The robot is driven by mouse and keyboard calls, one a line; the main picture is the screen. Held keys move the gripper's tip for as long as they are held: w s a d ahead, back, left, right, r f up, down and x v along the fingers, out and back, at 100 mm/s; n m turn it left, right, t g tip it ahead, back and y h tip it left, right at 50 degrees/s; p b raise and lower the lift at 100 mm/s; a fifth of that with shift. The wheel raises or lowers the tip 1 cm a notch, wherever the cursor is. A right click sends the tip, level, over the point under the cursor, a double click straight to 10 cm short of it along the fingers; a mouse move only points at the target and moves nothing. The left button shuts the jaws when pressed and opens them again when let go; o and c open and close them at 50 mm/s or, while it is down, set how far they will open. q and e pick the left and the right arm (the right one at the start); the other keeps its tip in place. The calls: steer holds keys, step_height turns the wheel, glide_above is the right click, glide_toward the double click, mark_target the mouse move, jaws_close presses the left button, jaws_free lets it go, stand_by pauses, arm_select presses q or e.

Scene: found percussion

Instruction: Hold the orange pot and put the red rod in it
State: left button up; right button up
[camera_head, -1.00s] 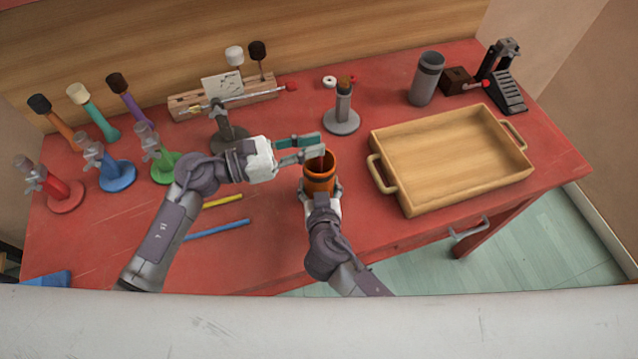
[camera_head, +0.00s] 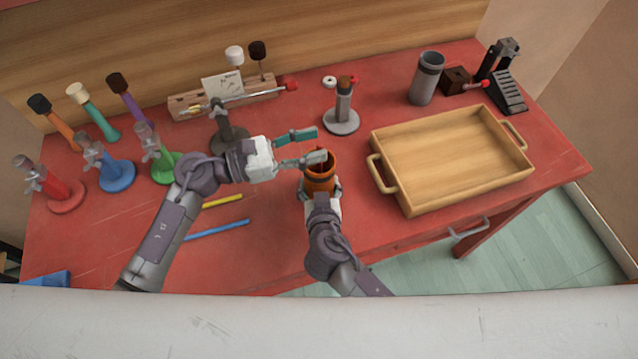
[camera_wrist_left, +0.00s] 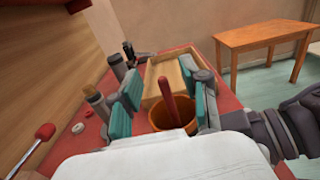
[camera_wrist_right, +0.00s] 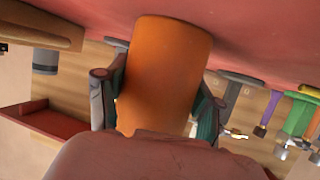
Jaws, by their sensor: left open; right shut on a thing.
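The orange pot (camera_head: 319,184) stands near the front middle of the red table. My right gripper (camera_head: 321,196) is shut on it from the front; the right wrist view shows the pot (camera_wrist_right: 165,70) between both fingers. The red rod (camera_wrist_left: 168,85) leans in the pot in the left wrist view, its lower end inside the pot and its upper end above the rim. In the head view only a little of the rod (camera_head: 319,150) shows. My left gripper (camera_head: 309,147) is open above the pot, its fingers (camera_wrist_left: 162,105) apart on either side of the rod.
A wooden tray (camera_head: 410,208) stands to the right of the pot. A yellow rod (camera_head: 222,201) and a blue rod (camera_head: 217,230) lie at left. Several coloured stands and mallets fill the left side. A grey stand (camera_head: 342,118) is behind the pot.

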arm_select(q)
steer(key=v, duration=1.2)
arm_select(e)
steer(key=o, duration=1.4)
steer(key=v, duration=1.2)
